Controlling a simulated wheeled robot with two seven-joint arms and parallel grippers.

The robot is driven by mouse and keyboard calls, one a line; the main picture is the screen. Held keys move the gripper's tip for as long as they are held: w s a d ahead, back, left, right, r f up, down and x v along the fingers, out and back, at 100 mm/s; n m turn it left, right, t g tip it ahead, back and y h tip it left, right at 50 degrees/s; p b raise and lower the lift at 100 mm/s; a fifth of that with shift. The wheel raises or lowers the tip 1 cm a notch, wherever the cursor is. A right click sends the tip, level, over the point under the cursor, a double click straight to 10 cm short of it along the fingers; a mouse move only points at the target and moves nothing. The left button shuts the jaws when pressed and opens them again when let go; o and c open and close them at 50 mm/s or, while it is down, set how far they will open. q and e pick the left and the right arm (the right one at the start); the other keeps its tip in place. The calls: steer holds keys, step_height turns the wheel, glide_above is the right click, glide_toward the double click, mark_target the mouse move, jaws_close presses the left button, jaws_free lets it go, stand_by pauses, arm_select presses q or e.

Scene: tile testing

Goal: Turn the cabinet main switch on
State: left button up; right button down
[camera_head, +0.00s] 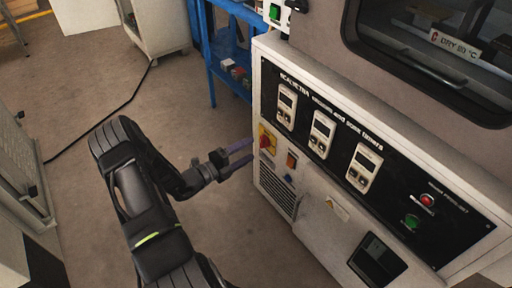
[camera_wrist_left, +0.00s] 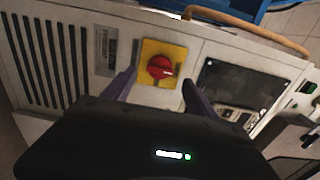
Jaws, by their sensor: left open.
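The cabinet main switch (camera_head: 266,141) is a red rotary knob on a yellow plate, low on the left end of the white cabinet's front. In the left wrist view the red knob (camera_wrist_left: 160,67) sits on its yellow plate (camera_wrist_left: 150,88), between and beyond my two fingertips. My left gripper (camera_head: 248,152) is open, its dark purple fingers pointing at the switch from the left. In the left wrist view the fingers (camera_wrist_left: 158,82) stand on either side of the knob with nothing visible between them. I cannot tell whether they touch the plate. My right gripper is not in view.
The cabinet's black panel (camera_head: 400,215) has several timer modules, a red button (camera_head: 427,200) and a green button (camera_head: 411,222). A vent grille (camera_head: 277,190) is below the switch. A blue shelf frame (camera_head: 205,60) stands behind. A black cable (camera_head: 105,117) crosses the open floor.

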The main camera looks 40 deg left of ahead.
mark_target(263, 142)
arm_select(q)
steer(key=x, duration=0.4)
steer(key=shift+b, duration=0.4)
steer(key=shift+c, duration=0.6)
steer(key=c, duration=1.3)
steer(key=shift+o, duration=0.2)
